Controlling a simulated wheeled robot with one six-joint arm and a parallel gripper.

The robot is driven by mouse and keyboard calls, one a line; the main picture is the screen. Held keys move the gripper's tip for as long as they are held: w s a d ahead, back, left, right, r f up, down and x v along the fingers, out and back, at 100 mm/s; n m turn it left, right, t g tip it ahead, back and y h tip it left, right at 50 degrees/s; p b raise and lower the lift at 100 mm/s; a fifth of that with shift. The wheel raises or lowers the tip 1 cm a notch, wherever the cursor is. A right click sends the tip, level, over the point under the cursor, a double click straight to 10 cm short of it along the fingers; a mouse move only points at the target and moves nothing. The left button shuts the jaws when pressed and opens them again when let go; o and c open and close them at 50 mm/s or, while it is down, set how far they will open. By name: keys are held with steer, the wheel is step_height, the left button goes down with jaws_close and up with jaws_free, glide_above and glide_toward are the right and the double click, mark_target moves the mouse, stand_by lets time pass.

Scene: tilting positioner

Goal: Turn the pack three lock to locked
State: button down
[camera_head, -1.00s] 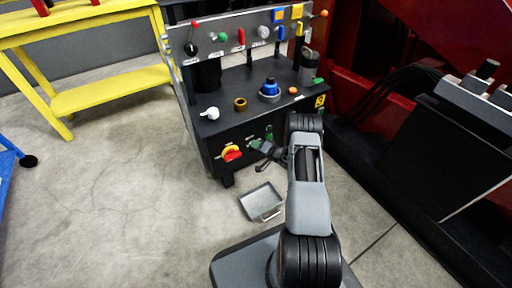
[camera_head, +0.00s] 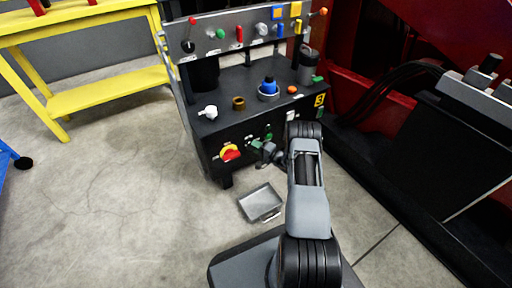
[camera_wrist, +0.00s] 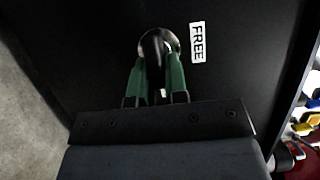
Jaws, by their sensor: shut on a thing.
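The lock is a round metal fitting (camera_wrist: 158,42) with a dark handle, on a black panel in the wrist view. A white label (camera_wrist: 198,42) reading FREE, turned sideways, is to its right. My gripper (camera_wrist: 158,72) has green fingers, shut on the handle of the lock from either side. In the head view, my gripper (camera_head: 258,146) is at the low front of the black bench (camera_head: 225,135), right of the red and yellow knob. A yellow plate (camera_head: 319,100) with a 3 is on the bench's right. The handle's exact angle is partly hidden by the fingers.
The red and yellow knob (camera_head: 230,153) is left of my gripper. A grey tray (camera_head: 261,203) lies on the floor below. A dark machine block (camera_head: 440,150) stands to the right. The concrete floor to the left is clear up to the yellow table (camera_head: 110,92).

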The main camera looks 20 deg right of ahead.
stand_by(0.3)
steer(key=c, duration=1.1)
jaws_free()
steer(key=shift+c, duration=0.2)
steer(key=shift+d, duration=0.1)
steer(key=p+v, duration=0.4)
steer(key=v, duration=0.9)
steer(key=shift+s+p, duration=0.3)
steer(key=shift+s, duration=0.05)
steer(key=shift+d, duration=0.15)
